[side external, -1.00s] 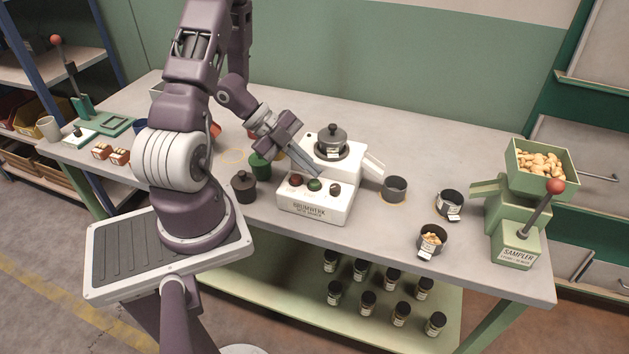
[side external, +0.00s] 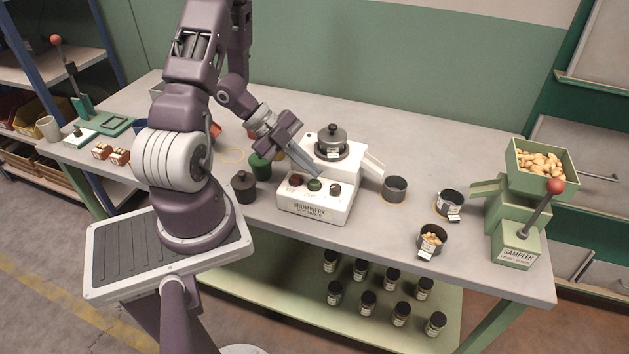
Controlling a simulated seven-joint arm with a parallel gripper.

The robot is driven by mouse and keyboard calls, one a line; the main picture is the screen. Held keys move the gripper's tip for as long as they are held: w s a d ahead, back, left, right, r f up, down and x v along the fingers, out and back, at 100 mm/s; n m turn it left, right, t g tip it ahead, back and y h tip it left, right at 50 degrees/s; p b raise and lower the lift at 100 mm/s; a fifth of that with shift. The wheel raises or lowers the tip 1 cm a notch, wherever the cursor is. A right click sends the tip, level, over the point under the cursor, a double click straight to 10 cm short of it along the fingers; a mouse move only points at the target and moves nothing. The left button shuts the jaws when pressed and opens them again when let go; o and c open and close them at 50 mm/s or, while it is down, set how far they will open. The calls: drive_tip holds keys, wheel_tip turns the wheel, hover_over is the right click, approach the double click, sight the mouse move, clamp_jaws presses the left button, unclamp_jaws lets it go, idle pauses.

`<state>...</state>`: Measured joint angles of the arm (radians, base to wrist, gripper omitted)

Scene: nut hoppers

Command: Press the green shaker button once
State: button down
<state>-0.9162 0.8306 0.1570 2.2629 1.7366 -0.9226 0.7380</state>
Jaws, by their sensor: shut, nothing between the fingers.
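The white shaker machine (side external: 318,208) stands near the front edge of the table, with a dark lidded pot (side external: 331,140) on top. On its front panel the green button (side external: 314,184) sits between a dark red button (side external: 296,180) and a dark knob (side external: 335,189). My gripper (side external: 315,173) is shut and empty, pointing down and to the right, with its tip at or just above the green button. I cannot tell whether the tip touches it or whether the button is pushed in.
A grey cup (side external: 395,189) stands right of the machine's chute. A labelled cup (side external: 450,204) and a cup of nuts (side external: 432,238) are farther right, before the green sampler (side external: 515,245). A dark lidded pot (side external: 244,187) and a green cup (side external: 260,166) stand left of the machine.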

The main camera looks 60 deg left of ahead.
sight(310, 181)
drive_tip(key=shift+f, duration=0.4)
drive_tip(key=shift+f, duration=0.5)
idle(0.8)
drive_tip(key=shift+r, duration=0.95)
drive_tip(key=shift+r, duration=2.5)
